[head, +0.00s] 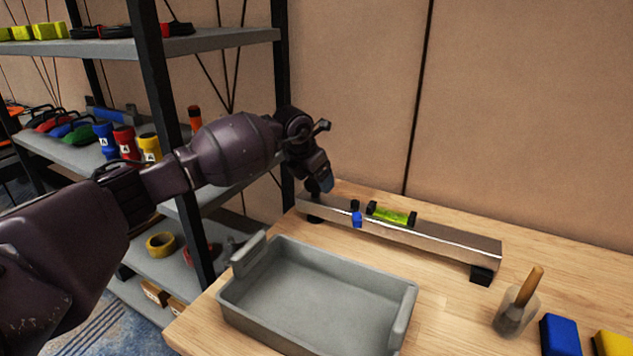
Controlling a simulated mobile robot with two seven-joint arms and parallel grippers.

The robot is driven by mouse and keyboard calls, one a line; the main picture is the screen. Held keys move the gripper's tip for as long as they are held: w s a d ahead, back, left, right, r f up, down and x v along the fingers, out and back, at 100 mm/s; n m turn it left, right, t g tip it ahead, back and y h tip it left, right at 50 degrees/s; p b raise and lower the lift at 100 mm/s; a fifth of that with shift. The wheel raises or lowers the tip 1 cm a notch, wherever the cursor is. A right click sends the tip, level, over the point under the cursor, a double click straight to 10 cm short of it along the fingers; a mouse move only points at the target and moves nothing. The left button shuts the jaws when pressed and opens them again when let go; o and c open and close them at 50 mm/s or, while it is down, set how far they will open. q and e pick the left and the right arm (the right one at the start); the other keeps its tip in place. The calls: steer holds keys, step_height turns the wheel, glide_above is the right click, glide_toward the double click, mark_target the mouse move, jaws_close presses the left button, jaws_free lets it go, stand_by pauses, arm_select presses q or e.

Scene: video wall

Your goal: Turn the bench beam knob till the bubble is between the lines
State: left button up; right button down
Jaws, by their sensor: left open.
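A long metal beam (450,243) lies on the wooden bench on black end supports. A yellow-green vial (392,214) is set on the beam between black end blocks. It is too small to tell where its bubble sits against the lines. A small blue knob (357,219) is on the front side of the beam, left of the vial. My left gripper (322,184) is open above the beam's left end, up and left of the knob and apart from it. My right gripper is not in view.
A grey tray (318,290) stands on the bench (445,310) in front of the beam. A cup with a wooden-handled tool (517,310), a blue block (560,335) and a yellow block (612,343) are at right. A shelf rack (190,205) stands left.

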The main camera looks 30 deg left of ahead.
arm_select(q)
steer(key=shift+w+f, duration=0.15)
steer(key=shift+f, duration=0.15)
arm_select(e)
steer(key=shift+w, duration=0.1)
arm_select(q)
steer(key=shift+c, duration=0.2)
steer(key=c, duration=0.9)
steer(key=shift+o, duration=0.2)
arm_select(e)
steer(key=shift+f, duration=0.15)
arm_select(q)
steer(key=shift+m, duration=0.3)
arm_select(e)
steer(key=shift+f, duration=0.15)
